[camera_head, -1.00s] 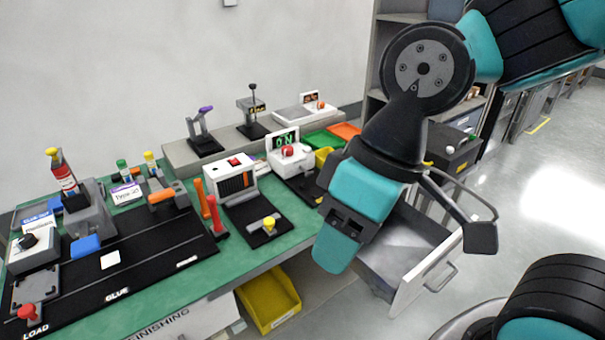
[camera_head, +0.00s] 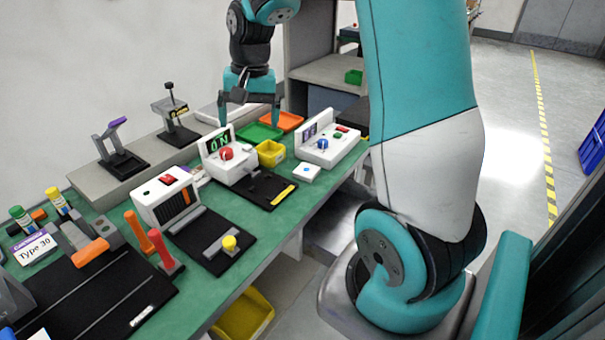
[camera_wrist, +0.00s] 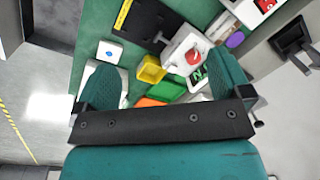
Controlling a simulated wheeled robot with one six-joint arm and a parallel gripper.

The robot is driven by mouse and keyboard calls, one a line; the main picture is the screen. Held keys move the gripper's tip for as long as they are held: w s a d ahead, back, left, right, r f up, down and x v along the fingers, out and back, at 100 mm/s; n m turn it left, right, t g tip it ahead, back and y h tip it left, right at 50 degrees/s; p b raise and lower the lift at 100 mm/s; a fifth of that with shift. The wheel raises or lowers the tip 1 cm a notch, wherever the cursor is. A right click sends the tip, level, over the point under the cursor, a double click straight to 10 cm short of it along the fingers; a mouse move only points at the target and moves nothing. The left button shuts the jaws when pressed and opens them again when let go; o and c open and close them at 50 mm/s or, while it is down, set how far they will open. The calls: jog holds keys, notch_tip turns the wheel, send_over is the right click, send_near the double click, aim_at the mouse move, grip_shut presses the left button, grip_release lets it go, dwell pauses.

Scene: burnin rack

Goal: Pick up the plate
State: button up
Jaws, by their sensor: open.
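No object in view is clearly marked as the plate, so I cannot tell which it is. Flat candidates are a green tray (camera_head: 258,132) and an orange tray (camera_head: 287,121) at the far end of the bench. My gripper (camera_head: 250,121) is open, pointing down over that far end, close to the trays. Its fingers look empty. In the wrist view my gripper (camera_wrist: 166,80) spans the green tray (camera_wrist: 178,91) and the orange tray (camera_wrist: 149,102), partly hidden by the gripper's body. A small white block with a blue dot (camera_head: 306,173) lies nearer the front edge.
A yellow bin (camera_head: 270,153) stands just before the trays. A white device with a red knob (camera_head: 229,154) and a white box with a blue knob (camera_head: 330,147) flank it. A raised grey shelf (camera_head: 90,188) runs along the wall. Another yellow bin (camera_head: 244,315) sits below the bench.

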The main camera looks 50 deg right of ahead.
jog(key=d+f+m+g+h, duration=0.1)
jog(key=d+f+m, duration=0.25)
jog(key=d, duration=0.55)
jog(key=d+f+m, duration=0.3)
jog(key=d+m, duration=0.1)
jog(key=d, duration=0.5)
send_over(307, 170)
jog(key=f, duration=1)
jog(key=shift+w+f+p, duration=0.25)
jog(key=shift+w+p, duration=0.05)
jog(key=shift+p, duration=0.05)
jog(key=shift+s+f+p, duration=0.2)
jog(key=shift+f+p, duration=0.4)
jog(key=shift+f, duration=2.35)
jog(key=c, duration=1)
jog(key=shift+r, duration=0.1)
